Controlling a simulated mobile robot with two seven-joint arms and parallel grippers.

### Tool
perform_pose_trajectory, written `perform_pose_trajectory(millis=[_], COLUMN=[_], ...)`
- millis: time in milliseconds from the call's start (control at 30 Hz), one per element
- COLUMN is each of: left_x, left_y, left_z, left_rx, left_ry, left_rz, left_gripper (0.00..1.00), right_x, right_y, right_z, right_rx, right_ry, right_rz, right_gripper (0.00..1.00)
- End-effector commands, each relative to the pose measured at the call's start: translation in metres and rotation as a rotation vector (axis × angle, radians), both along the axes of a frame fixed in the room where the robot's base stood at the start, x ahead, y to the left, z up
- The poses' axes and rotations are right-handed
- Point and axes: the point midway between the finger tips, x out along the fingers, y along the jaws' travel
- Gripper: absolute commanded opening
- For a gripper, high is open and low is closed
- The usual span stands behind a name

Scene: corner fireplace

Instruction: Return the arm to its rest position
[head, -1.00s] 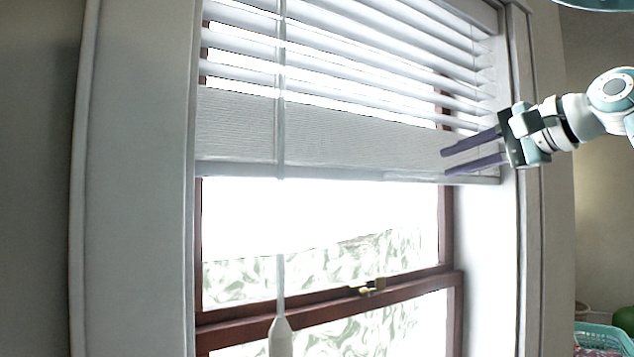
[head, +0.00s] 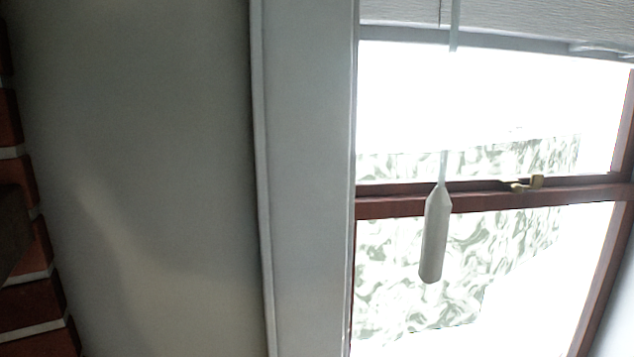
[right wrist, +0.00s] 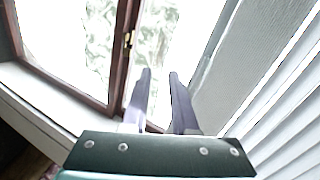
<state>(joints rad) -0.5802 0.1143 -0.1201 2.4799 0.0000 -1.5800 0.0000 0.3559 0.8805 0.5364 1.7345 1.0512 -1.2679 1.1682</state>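My right gripper (right wrist: 160,98) shows in the right wrist view. Its two dark fingers are parallel with a gap between them, and nothing is held. It points toward the window, with the blind (right wrist: 222,80) to the right of its fingers and the window frame (right wrist: 122,60) to their left. My right gripper is out of the head view. My left gripper shows in neither view. In the head view the bottom of the blind (head: 400,14) hangs over the top of the window.
In the head view a pale wand handle (head: 435,235) hangs before the window, near a brass latch (head: 527,184) on the dark red sash. A white trim post (head: 305,180) and plain wall (head: 150,150) lie to the left. Brickwork (head: 35,250) stands at the far left edge.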

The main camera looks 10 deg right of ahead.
Motion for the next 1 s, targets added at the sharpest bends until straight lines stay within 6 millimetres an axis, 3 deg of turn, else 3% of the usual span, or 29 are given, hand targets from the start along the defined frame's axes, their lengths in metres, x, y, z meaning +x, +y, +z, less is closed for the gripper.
perform_pose_trajectory(millis=[100, 167, 300, 400, 500, 600, 700, 1000], left_x=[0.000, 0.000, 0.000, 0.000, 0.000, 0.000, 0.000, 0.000], left_y=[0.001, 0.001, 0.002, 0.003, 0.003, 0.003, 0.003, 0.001], left_z=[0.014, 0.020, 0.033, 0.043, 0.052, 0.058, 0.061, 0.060], left_rx=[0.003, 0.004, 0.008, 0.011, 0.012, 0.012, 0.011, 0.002], left_ry=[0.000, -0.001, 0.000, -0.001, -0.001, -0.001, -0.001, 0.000], left_rz=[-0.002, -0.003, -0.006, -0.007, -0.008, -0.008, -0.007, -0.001], left_gripper=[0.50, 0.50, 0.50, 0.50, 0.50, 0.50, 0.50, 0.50], right_x=[-0.005, -0.018, -0.071, -0.123, -0.174, -0.212, -0.234, -0.242], right_y=[0.044, 0.069, 0.135, 0.183, 0.225, 0.253, 0.267, 0.272], right_z=[-0.085, -0.128, -0.212, -0.249, -0.264, -0.264, -0.261, -0.261], right_rx=[-0.225, -0.350, -0.624, -0.793, -0.922, -1.005, -1.053, -1.079], right_ry=[0.217, 0.320, 0.517, 0.606, 0.649, 0.666, 0.671, 0.675], right_rz=[0.134, 0.226, 0.499, 0.716, 0.911, 1.052, 1.132, 1.164], right_gripper=[0.27, 0.27, 0.27, 0.27, 0.27, 0.27, 0.27, 0.27])
